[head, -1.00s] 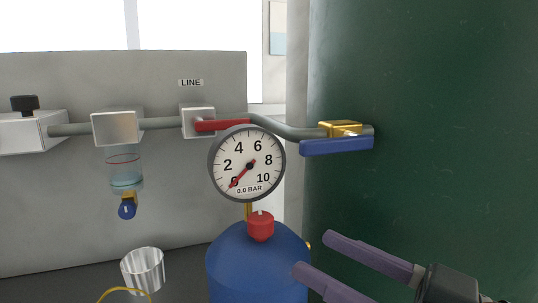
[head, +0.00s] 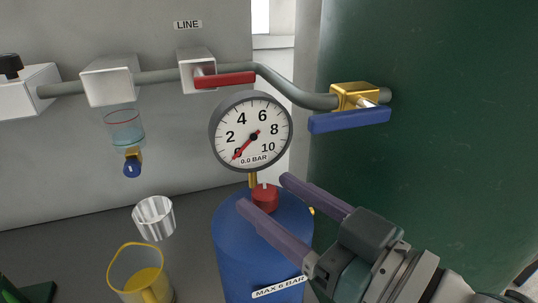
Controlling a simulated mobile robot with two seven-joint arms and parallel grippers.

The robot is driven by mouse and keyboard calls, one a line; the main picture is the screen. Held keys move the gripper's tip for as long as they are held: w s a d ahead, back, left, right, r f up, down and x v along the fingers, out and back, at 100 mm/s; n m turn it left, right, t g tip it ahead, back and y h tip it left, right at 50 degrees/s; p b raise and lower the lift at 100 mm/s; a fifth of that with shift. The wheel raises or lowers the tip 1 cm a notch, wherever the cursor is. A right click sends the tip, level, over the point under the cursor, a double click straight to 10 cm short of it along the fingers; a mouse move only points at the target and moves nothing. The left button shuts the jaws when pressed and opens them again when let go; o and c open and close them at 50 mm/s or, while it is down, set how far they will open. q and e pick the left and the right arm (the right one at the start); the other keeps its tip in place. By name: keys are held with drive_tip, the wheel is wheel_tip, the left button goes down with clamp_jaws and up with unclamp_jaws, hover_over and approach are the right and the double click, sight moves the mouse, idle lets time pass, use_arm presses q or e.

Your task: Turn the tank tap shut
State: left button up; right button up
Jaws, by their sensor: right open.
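The tank tap (head: 356,97) is a brass valve on the grey pipe, where the pipe meets the large dark green tank (head: 440,130). Its long blue lever (head: 349,120) lies roughly along the pipe's run, slightly tilted. My right gripper (head: 263,192) has two purple fingers, spread apart with nothing between them. It shows below and left of the lever, apart from it in the picture, with its fingertips in front of the blue cylinder's top and red cap. I do not see my left gripper.
A round gauge (head: 251,132) reading 0.0 BAR stands above the blue cylinder (head: 232,245). A red lever (head: 225,80) sits on the pipe under the LINE label. A clear bowl (head: 123,130) hangs left. A metal cup (head: 154,217) and yellow jug (head: 146,278) stand lower left.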

drive_tip(key=shift+w+a, duration=0.3)
drive_tip(key=shift+w, duration=0.05)
clamp_jaws()
idle(0.4)
